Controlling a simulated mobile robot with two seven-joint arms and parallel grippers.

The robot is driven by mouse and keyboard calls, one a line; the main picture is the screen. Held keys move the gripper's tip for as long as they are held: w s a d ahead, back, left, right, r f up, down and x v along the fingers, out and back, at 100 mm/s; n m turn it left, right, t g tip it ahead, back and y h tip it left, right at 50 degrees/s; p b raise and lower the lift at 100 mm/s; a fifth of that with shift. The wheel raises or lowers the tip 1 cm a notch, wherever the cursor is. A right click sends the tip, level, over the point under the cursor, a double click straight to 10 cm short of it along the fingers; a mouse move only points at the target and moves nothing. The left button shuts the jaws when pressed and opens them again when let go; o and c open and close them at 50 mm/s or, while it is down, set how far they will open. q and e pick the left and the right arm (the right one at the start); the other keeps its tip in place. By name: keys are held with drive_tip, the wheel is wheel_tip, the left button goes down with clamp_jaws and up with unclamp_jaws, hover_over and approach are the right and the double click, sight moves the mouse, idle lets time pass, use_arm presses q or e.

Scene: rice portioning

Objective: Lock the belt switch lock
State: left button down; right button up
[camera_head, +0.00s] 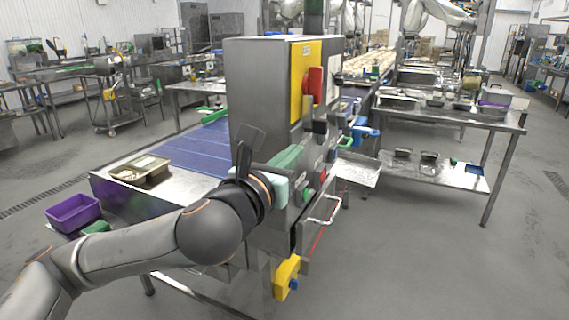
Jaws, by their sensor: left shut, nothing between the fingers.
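A grey metal control cabinet (256,95) stands beside the blue conveyor belt. A yellow panel (297,90) on it carries a red switch handle (313,86), which stands out from the panel. I cannot make out a separate lock part on the switch. My left arm comes in from the lower left, and its wrist is in front of the cabinet. My left gripper (319,130) is shut and empty, just below the red handle and apart from it in the picture. The wrist and pale green blocks hide part of the cabinet's lower front. My right gripper is not in view.
The blue belt (196,150) runs behind the cabinet. A metal tray (140,171) and a purple bin (73,212) are at left. A yellow box (287,276) hangs low under the cabinet. A steel table (455,115) with trays stands at right. The floor at right front is clear.

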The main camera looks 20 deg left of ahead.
use_arm(q)
drive_tip(key=shift+s, duration=1.35)
